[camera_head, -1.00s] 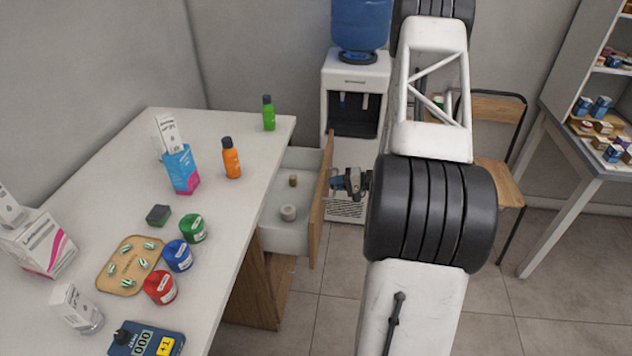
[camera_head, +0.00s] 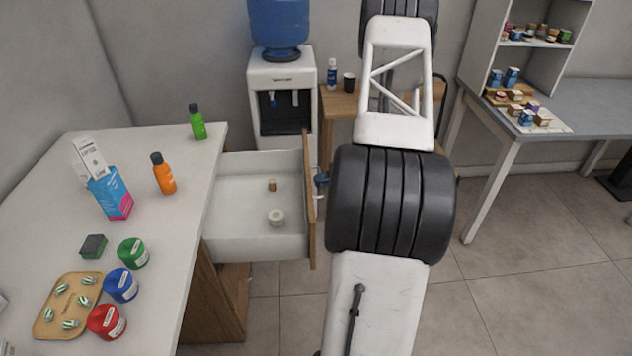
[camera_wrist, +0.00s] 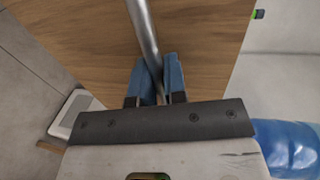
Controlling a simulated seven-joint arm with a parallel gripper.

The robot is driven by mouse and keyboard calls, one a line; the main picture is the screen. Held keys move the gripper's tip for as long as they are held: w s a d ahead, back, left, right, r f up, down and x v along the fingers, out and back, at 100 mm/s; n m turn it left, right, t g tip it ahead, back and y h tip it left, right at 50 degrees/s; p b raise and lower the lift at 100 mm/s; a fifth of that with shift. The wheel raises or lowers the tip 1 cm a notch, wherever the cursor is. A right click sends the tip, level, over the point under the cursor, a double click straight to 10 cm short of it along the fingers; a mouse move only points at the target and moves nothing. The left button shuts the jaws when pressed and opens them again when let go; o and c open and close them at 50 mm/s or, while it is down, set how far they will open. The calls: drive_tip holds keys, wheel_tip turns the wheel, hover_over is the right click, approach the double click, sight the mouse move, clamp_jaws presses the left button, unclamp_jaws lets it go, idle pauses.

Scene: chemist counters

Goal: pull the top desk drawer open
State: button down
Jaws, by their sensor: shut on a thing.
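The top desk drawer (camera_head: 245,245) sticks well out from the right side of the white desk (camera_head: 150,140), and its white inside shows. A small brown item (camera_head: 272,185) and a white round item (camera_head: 276,217) lie in it. Its wooden front (camera_head: 309,200) faces my arm. In the wrist view the wooden front (camera_wrist: 80,40) carries a metal bar handle (camera_wrist: 144,35). My gripper (camera_wrist: 158,80) has its blue fingers shut on this handle. In the head view my gripper (camera_head: 321,180) shows at the drawer front, partly hidden by my arm.
On the desk stand a green bottle (camera_head: 197,123), an orange bottle (camera_head: 164,175), a blue box (camera_head: 112,198) and several coloured jars. A water cooler (camera_head: 282,110) stands behind the drawer. A wooden table (camera_head: 340,103) is behind my arm. Floor at the right is free.

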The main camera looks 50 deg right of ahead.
drive_tip(key=c, duration=1.2)
unclamp_jaws()
drive_tip(key=shift+d, duration=0.1)
drive_tip(key=v, duration=0.7)
drive_tip(key=shift+s+d, duration=0.2)
drive_tip(key=shift+s, duration=0.1)
drive_tip(key=shift+a+r, duration=0.1)
drive_tip(key=shift+r, duration=0.05)
